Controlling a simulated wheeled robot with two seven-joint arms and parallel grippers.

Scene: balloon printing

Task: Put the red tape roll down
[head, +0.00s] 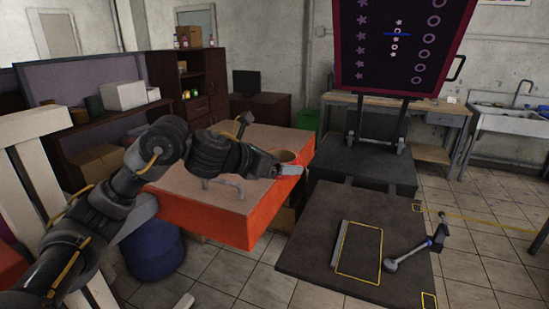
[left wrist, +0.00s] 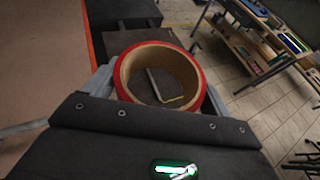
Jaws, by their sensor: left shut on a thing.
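The red tape roll has a red outer rim and a tan inner wall. In the left wrist view the roll (left wrist: 160,50) sits between the two grey fingers of my left gripper (left wrist: 160,88), one on each side. In the head view the tape roll (head: 284,156) shows at the end of my left gripper (head: 287,168), at the right edge of the red table. My left gripper is shut on it. Through its hole I see the dark platform with a yellow outline, not the tabletop. My right gripper is not in view.
The red table (head: 205,220) has a bare pinkish top with a grey handle. A dark low platform (head: 310,255) with a yellow outlined area and a grey tool (head: 405,256) lies at right. A dark display board (head: 400,50) stands behind it. Cabinets line the left.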

